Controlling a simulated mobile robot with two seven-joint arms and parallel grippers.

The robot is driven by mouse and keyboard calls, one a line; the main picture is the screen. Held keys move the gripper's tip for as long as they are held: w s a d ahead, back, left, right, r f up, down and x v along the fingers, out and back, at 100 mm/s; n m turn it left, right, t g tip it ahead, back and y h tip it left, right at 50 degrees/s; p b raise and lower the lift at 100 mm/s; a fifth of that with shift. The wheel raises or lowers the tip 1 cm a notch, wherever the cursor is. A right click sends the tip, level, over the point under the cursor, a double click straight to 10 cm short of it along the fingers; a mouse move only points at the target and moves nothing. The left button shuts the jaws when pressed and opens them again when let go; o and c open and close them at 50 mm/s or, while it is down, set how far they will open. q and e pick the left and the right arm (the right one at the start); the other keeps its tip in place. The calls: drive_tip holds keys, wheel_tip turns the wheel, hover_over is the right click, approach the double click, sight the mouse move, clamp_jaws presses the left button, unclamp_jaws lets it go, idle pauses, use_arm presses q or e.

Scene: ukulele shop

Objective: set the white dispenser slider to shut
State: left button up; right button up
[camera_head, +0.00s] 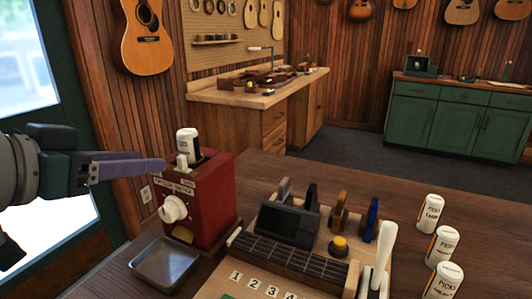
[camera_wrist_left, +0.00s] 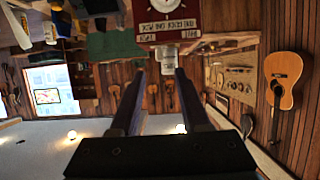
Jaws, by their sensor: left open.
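The red dispenser (camera_head: 212,205) stands on the dark wood table at the left, with a white round knob (camera_head: 173,209) on its front. A small white slider piece (camera_head: 182,162) shows at its top, in front of a white bottle (camera_head: 188,142). My left gripper (camera_head: 163,165) is open, its fingertips close to the slider piece at the dispenser's upper front edge. In the left wrist view the dispenser (camera_wrist_left: 165,15) appears upside down, and a pale piece (camera_wrist_left: 167,60) lies between the fingertips (camera_wrist_left: 172,76). I cannot tell whether it is slider or bottle, or whether anything touches.
A metal tray (camera_head: 165,263) sits below the dispenser's front. A board with a fretboard (camera_head: 290,254) and a dark device (camera_head: 290,224) lies to its right. Several white pick bottles (camera_head: 441,245) stand at the right. Bare table lies between board and bottles.

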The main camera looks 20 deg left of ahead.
sight(179, 160)
use_arm(q)
drive_tip(key=x, duration=0.7)
drive_tip(key=shift+w+f, duration=0.2)
drive_tip(key=shift+c, duration=0.3)
clamp_jaws()
idle(0.8)
